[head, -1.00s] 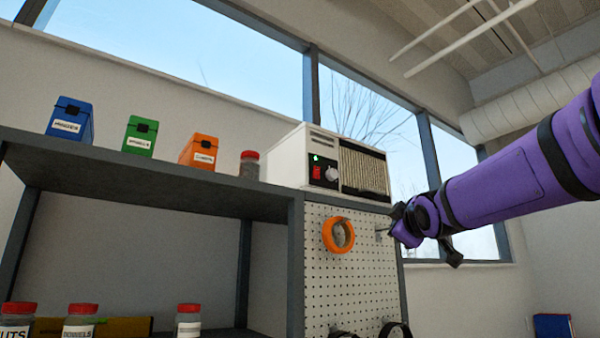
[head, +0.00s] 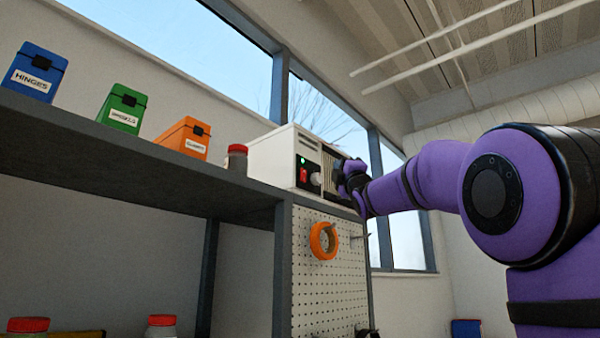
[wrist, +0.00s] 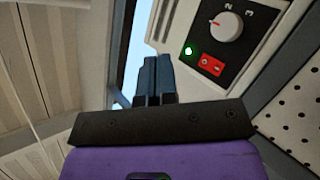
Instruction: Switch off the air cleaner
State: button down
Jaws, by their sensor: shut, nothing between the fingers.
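The air cleaner (head: 272,158) is a white box on the shelf top, with a slatted grille on its right front. Its dark control panel shows a lit green light, a red rocker switch (head: 303,174) and a pale knob (head: 316,179). In the wrist view the red switch (wrist: 211,64) lies below the knob (wrist: 226,26), next to the green light (wrist: 188,51). My gripper (wrist: 155,62) is shut and empty, its fingers to the left of the switch in that view. In the head view my gripper (head: 346,172) is before the grille, right of the knob, partly hidden by my wrist.
On the shelf (head: 130,145) stand a blue box (head: 37,72), a green box (head: 122,108), an orange box (head: 184,138) and a red-lidded jar (head: 237,160) beside the cleaner. Below, an orange tape roll (head: 323,240) hangs on the pegboard (head: 300,285), near a protruding hook.

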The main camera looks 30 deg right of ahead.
aim_at(303, 175)
jog(key=shift+w, duration=0.1)
jog(key=w+a+r, duration=0.1)
jog(key=w+a, duration=0.2)
jog(key=w, duration=0.5)
dwell(0.3)
jog(key=shift+w, duration=0.15)
dwell(1.8)
jog(key=shift+w+a+r, duration=0.1)
jog(key=shift+w+a, duration=0.05)
jog(key=shift+w, duration=0.15)
jog(key=shift+w+a, duration=0.1)
jog(key=shift+w, duration=0.15)
dwell(0.7)
jog(key=shift+s, duration=0.1)
jog(key=shift+s+d, duration=0.25)
jog(key=shift+s, duration=0.35)
